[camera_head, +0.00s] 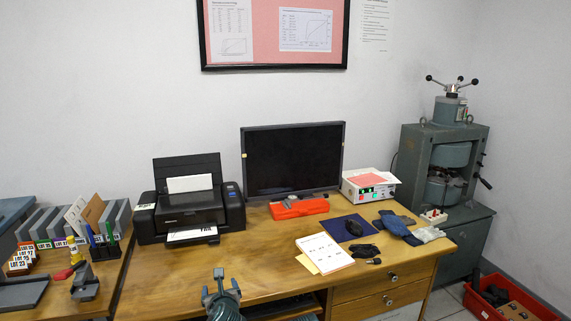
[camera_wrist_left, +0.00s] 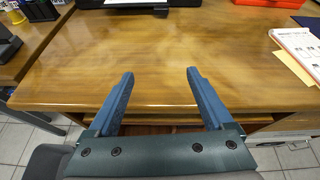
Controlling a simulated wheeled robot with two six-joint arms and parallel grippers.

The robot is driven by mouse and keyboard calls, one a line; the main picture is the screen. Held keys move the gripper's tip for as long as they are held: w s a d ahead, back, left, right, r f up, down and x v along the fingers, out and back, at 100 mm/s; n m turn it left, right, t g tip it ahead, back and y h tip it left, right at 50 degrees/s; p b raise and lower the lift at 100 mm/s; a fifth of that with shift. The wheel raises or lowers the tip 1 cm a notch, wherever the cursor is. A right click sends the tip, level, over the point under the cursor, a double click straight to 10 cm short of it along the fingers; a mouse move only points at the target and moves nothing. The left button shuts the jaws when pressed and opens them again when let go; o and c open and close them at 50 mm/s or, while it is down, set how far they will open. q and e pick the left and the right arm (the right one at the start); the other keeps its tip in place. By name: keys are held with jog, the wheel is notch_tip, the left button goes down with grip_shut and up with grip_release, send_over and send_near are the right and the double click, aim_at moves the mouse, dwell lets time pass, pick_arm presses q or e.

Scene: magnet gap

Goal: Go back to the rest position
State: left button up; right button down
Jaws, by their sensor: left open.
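My left gripper (camera_head: 222,284) shows at the bottom middle of the head view, in front of the wooden desk (camera_head: 170,280) near its front edge. In the left wrist view, its two blue-grey fingers (camera_wrist_left: 160,74) are spread wide apart with nothing between them. The bare desk top (camera_wrist_left: 150,50) lies beyond the fingertips, and the desk's front edge crosses behind the fingers. My right gripper is in neither view.
A black printer (camera_head: 190,210) and monitor (camera_head: 293,160) stand at the back. A red-orange case (camera_head: 299,208), papers (camera_head: 325,252) and a dark blue mat (camera_head: 339,230) lie to the right. Side table items (camera_head: 84,285) stand left. The desk's front-left is clear.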

pick_arm(q)
jog(key=s+d+f+n+g+h, duration=0.1)
jog(key=s+d+f+n+g, duration=0.3)
jog(key=s+n, duration=0.4)
jog(key=s+d+f+n+g+h, duration=0.1)
jog(key=s+d+f+n+g, duration=0.5)
jog(key=n, duration=0.5)
jog(key=s+d+f+n+g+h, duration=0.1)
jog(key=s+d+f+n+g, duration=0.15)
jog(key=s+n, duration=0.6)
notch_tip(320, 180, up, 18)
jog(key=w+p, duration=0.1)
jog(key=p, duration=1.7)
jog(key=shift+a+f, duration=0.1)
